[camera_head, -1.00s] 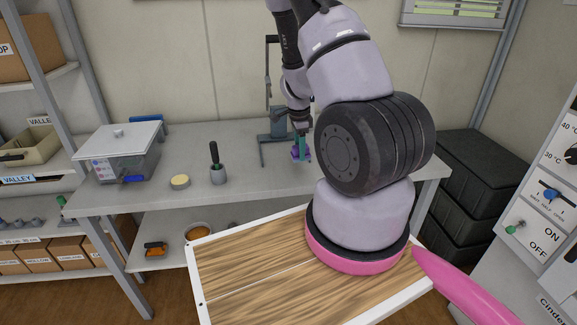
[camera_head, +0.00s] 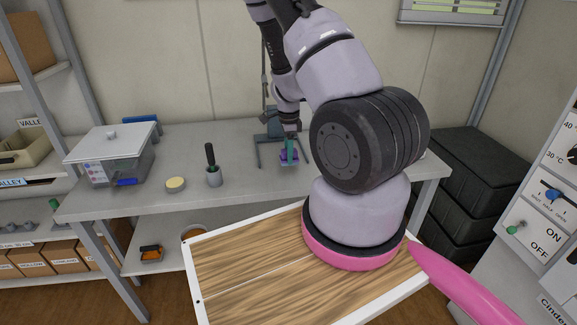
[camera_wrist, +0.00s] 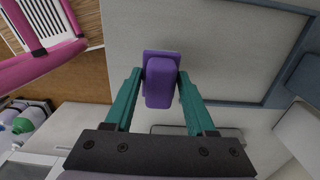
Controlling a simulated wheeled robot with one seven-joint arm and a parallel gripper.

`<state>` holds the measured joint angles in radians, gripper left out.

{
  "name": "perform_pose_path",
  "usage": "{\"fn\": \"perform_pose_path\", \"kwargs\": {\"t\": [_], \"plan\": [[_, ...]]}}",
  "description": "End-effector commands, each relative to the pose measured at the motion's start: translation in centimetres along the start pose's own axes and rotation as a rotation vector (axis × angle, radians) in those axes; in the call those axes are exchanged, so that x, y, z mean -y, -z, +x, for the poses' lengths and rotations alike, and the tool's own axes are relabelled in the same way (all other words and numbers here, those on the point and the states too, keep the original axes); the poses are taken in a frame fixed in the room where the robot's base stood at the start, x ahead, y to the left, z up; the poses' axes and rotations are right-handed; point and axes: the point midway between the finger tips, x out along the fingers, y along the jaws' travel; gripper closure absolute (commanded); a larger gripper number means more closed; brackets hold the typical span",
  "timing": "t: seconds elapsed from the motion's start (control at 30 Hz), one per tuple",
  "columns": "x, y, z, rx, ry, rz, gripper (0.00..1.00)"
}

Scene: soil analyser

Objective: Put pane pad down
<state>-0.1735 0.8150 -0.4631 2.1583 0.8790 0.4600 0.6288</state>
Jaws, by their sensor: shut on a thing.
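The pane pad (camera_wrist: 160,82) is a purple block with a rounded grip and a flat, wider face. It sits between the two teal fingers of my gripper (camera_wrist: 158,95) in the wrist view, and both fingers touch its sides. In the head view the purple pad (camera_head: 289,155) shows small below my gripper (camera_head: 289,145), over the middle of the grey bench. I cannot tell whether the pad touches the bench top.
The grey bench (camera_head: 240,183) has free room in front of the pad. To the left stand a dark cup with a black-handled tool (camera_head: 213,172), a round yellowish disc (camera_head: 175,185) and a lidded box (camera_head: 110,155). A grey stand (camera_head: 264,130) is close behind my gripper.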

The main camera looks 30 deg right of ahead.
Motion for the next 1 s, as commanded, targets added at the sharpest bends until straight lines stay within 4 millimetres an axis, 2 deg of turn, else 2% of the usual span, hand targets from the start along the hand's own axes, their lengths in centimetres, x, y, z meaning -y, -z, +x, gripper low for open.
{"fn": "perform_pose_path", "kwargs": {"t": [0.3,0.57,0.6,0.63,0.67,1.0], "plan": [[0.0,0.1,4.3,0.000,-0.001,0.001,0.89],[0.0,-0.1,4.7,0.001,0.000,0.000,0.89],[0.0,-0.1,4.7,0.001,0.000,0.000,0.33],[0.0,-0.1,4.7,0.001,0.000,-0.001,0.22],[0.0,-0.1,4.7,0.001,0.000,-0.001,0.15],[0.0,0.0,4.9,0.000,0.000,0.000,0.15]]}}
